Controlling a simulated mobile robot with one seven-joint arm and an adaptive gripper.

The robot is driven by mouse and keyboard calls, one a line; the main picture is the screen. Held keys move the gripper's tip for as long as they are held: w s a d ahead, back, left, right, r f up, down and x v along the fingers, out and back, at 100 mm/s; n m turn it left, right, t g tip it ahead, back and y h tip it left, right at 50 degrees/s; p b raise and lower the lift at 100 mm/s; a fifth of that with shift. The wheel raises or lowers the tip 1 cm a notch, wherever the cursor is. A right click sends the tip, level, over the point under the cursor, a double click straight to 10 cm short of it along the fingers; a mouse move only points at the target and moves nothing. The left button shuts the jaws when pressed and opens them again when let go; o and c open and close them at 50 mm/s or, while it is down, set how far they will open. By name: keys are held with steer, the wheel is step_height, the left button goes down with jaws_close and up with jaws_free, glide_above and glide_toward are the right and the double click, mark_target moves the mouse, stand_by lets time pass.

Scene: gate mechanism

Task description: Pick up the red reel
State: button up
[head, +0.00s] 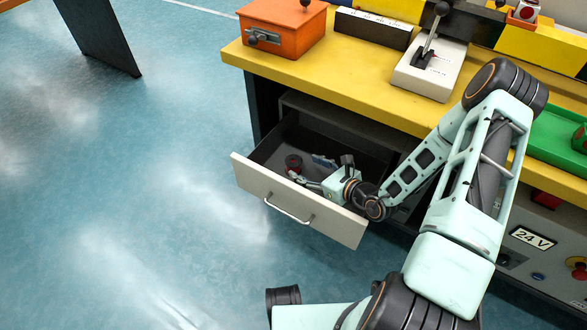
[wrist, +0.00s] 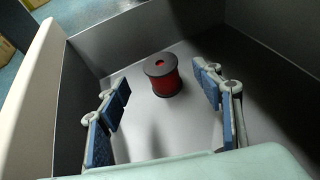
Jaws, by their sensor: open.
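The red reel (wrist: 162,75) has dark end discs and stands upright on the drawer floor in the wrist view. It also shows small inside the open drawer in the head view (head: 293,163). My gripper (wrist: 166,90) is open, with blue-padded fingers on either side of the picture. The reel shows in the gap between the fingertips, apart from both and a little beyond them. In the head view my gripper (head: 306,180) is inside the drawer, close to the reel. The open drawer (head: 250,175) has a pale front with a metal handle.
The drawer walls (wrist: 112,42) stand close around my gripper. The yellow bench top (head: 350,75) overhangs the back of the drawer. An orange box (head: 281,30) and a white lever box (head: 430,68) stand on it. Open blue floor lies to the left.

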mark_target(293, 163)
steer(key=shift+w+a+f, duration=0.25)
steer(key=shift+w+f, duration=0.05)
steer(key=shift+f, duration=0.2)
steer(key=shift+w+a+f, duration=0.25)
steer(key=shift+f, duration=0.25)
steer(key=shift+b+x, duration=1.1)
steer(key=shift+x, duration=1.85)
steer(key=shift+r, duration=0.1)
steer(key=shift+c, duration=0.6)
steer(key=c, duration=1.3)
steer(key=shift+r, duration=0.1)
